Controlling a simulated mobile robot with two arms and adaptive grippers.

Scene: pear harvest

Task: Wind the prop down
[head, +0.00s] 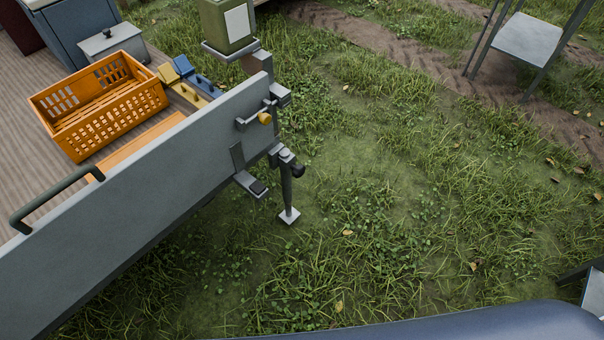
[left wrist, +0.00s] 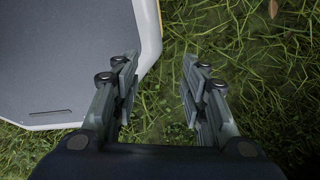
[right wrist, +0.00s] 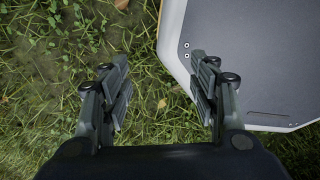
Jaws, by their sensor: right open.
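The prop (head: 287,188) is a dark upright leg with a pale square foot plate, at the near corner of the grey trailer side. A black crank knob (head: 298,170) sticks out at its top right. I cannot tell whether the foot touches the ground or hangs just over the grass. My left gripper (left wrist: 158,70) is open and empty over grass, beside a grey panel with a pale edge. My right gripper (right wrist: 160,72) is open and empty, also over grass beside such a panel. Neither gripper shows in the head view, so both are away from the prop there.
The grey trailer side (head: 150,195) carries a latch with a yellow knob (head: 265,118). An orange crate (head: 110,120) sits on the trailer's plank deck. A green box (head: 225,25) stands at the corner. A metal stand (head: 528,40) is at top right. Open grass lies right of the prop.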

